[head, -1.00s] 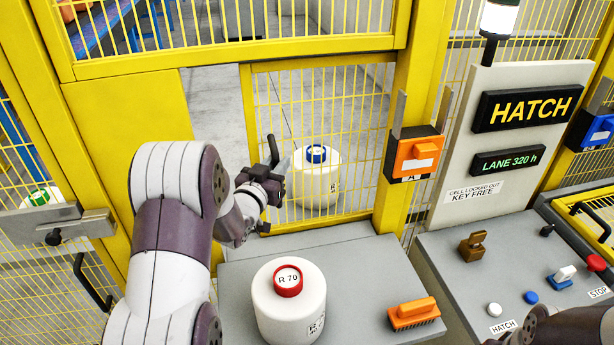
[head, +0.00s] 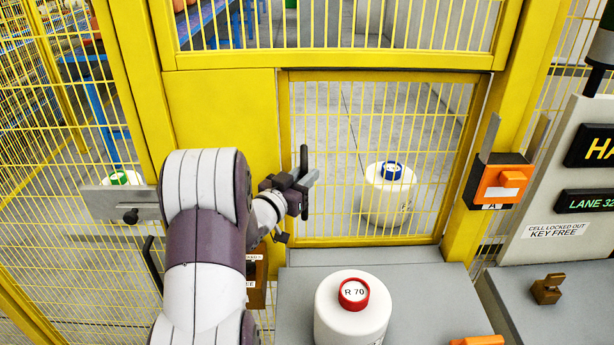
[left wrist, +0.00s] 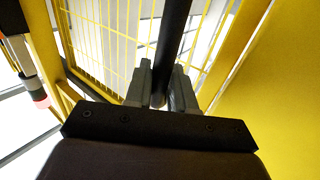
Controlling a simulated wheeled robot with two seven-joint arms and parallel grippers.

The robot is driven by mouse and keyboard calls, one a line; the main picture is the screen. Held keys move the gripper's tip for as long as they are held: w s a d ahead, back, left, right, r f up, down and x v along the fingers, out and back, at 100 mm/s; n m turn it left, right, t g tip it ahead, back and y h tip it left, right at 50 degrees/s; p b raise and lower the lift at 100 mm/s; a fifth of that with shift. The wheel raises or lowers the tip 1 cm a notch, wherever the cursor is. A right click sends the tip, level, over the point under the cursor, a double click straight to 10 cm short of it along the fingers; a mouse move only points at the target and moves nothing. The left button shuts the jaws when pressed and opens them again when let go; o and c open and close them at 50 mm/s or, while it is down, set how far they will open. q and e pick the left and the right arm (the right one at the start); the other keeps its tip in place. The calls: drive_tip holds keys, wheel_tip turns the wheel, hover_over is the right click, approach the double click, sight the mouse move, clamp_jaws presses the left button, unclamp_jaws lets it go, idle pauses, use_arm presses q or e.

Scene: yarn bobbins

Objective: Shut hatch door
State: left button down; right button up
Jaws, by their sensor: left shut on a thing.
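The hatch door (head: 440,100) is a yellow-framed mesh panel in the fence, in the middle of the head view. Its left edge lies against the solid yellow panel (head: 222,115), with no open gap showing there. My left gripper (head: 303,183) is shut on the door's black upright handle (head: 304,156) near that edge. In the left wrist view the dark handle bar (left wrist: 174,45) runs between the two fingers (left wrist: 160,88). The gripper hides part of the handle and the door's edge. My right gripper is not in view.
A white bobbin with a red cap (head: 350,315) stands on the grey shelf (head: 420,285) before the door. A blue-capped bobbin (head: 385,205) stands behind the mesh. An orange switch box (head: 500,182) sits on the right post. A grey latch bar (head: 105,203) is at left.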

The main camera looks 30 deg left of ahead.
use_arm(q)
drive_tip(key=c, duration=1.2)
unclamp_jaws()
drive_tip(key=shift+a, duration=0.1)
drive_tip(key=shift+o, duration=0.4)
drive_tip(key=shift+s+a, duration=0.2)
drive_tip(key=shift+s, duration=0.05)
drive_tip(key=s+b, duration=0.3)
drive_tip(key=s, duration=0.9)
drive_tip(key=shift+s, duration=0.35)
